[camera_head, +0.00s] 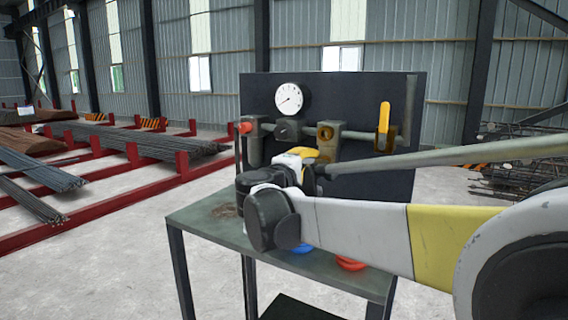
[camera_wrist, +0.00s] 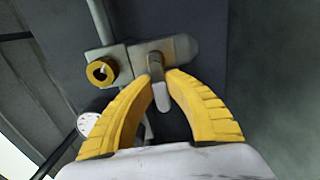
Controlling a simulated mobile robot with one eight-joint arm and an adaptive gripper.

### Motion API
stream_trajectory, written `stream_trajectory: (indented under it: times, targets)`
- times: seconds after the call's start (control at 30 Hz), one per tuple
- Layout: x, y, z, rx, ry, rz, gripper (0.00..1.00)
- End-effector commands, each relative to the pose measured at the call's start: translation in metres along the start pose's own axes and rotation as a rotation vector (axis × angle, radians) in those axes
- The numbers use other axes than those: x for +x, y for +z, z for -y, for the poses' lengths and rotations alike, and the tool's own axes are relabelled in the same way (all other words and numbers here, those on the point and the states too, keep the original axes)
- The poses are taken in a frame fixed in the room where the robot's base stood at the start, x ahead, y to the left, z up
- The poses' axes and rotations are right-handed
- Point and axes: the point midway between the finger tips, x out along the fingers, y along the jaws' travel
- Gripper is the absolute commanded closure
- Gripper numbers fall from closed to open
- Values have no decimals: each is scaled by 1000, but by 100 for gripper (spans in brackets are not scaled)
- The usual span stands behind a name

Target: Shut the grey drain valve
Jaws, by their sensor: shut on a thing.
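The grey drain valve (camera_wrist: 184,46) shows in the wrist view as a grey body on the pipework, with a short grey lever (camera_wrist: 159,92) hanging from it. My gripper (camera_wrist: 162,76) has its two yellow fingers closed on this lever, one on each side. In the head view my gripper (camera_head: 301,154) is in front of the dark panel, below the gauge, partly covered by my own wrist and arm. The drain valve itself cannot be made out there behind my gripper.
The dark panel (camera_head: 440,84) carries a round gauge (camera_head: 289,98), a red knob (camera_head: 243,127), a brass fitting (camera_head: 325,133) and a yellow handle (camera_head: 384,117). Blue (camera_head: 302,248) and red (camera_head: 350,263) items lie on the green table (camera_head: 195,222). Red rebar racks (camera_head: 135,190) stand left.

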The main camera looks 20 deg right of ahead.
Motion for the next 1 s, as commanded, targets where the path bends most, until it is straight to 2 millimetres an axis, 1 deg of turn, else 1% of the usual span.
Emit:
stream_trajectory:
  times: [0.47, 0.5, 0.57, 0.6, 0.87, 0.97, 1.0]
  targets:
    - [0, 0, -1, 15, 0, 0, 100]
    - [0, 0, -1, 15, 0, 0, 83]
    - [0, 0, -1, 15, 0, 0, 65]
    - [0, 0, -1, 15, 0, 0, 62]
    - [0, 0, 0, 14, 0, 0, 62]
    - [-6, 0, 0, 14, 0, -1, 62]
    - [-11, 0, -1, 14, 0, -2, 62]
